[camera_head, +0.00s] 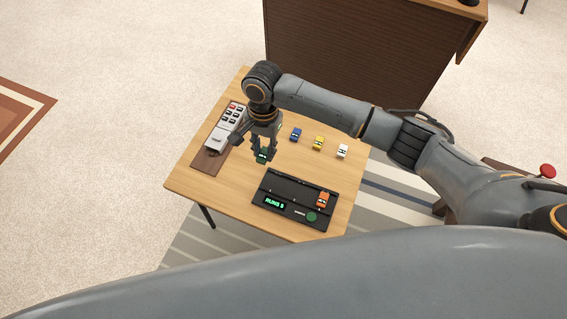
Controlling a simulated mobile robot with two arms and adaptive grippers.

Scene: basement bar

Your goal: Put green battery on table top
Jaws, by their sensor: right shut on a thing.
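A green battery (262,157) is between the fingers of my right gripper (263,152), which is shut on it. The gripper points down over the left-middle part of the wooden table top (235,190). I cannot tell whether the battery touches the table or hangs a little above it. My right arm reaches in from the right across the table's far side. My left gripper is not in view.
A black device (290,187) with a lit display holds an orange battery (323,200). Blue (296,134), yellow (318,143) and white (342,151) batteries stand at the right. A grey keypad unit (217,139) sits on a brown board at left. A dark cabinet (365,50) stands behind.

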